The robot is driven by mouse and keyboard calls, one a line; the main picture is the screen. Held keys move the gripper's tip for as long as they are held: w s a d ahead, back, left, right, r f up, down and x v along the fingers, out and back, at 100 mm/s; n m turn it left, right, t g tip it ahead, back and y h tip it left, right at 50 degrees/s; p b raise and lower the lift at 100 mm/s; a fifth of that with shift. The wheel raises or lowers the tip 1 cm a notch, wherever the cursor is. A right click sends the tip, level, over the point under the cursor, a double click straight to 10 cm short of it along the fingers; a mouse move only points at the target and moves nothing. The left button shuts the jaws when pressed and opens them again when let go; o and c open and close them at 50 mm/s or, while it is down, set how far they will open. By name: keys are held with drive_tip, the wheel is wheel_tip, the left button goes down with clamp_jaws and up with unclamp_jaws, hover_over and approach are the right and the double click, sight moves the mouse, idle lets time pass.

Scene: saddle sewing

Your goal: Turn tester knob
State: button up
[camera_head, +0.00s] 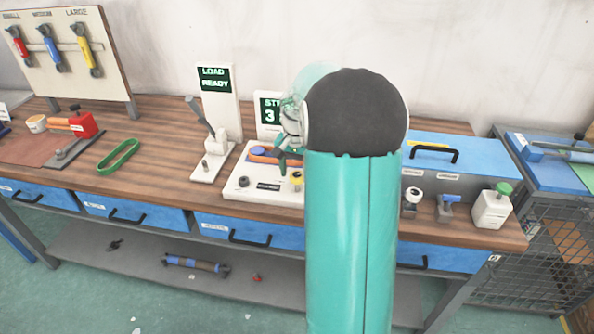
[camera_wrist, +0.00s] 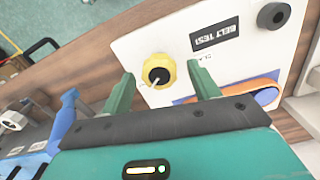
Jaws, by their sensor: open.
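The belt tester (camera_head: 262,190) is a white panel on the wooden bench, with a small display (camera_head: 270,108) behind it that is partly hidden by my arm. Its yellow knob (camera_wrist: 157,71) has a black centre with a pale pointer line; it also shows in the head view (camera_head: 296,180). My gripper (camera_wrist: 160,88) is open above the panel. In the wrist view its two green fingers stand apart, with the knob between and a little beyond the tips, nearer the left finger. I see no contact with the knob. An orange belt (camera_wrist: 250,88) lies on the panel by the right finger.
A black knob (camera_wrist: 273,15) sits on the same panel. A lever device (camera_head: 214,140) with a "LOAD READY" sign stands to the left. A blue box (camera_head: 440,150) and a white bottle with a green top (camera_head: 493,207) are to the right. A green loop (camera_head: 118,157) lies on the bench.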

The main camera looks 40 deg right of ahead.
drive_tip(key=shift+c, duration=0.4)
drive_tip(key=c, duration=0.9)
drive_tip(key=n, duration=0.5)
drive_tip(key=shift+n, duration=0.3)
drive_tip(key=n, duration=0.5)
drive_tip(key=shift+r, duration=0.1)
drive_tip(key=n, duration=0.5)
drive_tip(key=shift+n, duration=0.4)
drive_tip(key=n, duration=0.5)
drive_tip(key=shift+a+n, duration=0.1)
drive_tip(key=shift+n, duration=0.2)
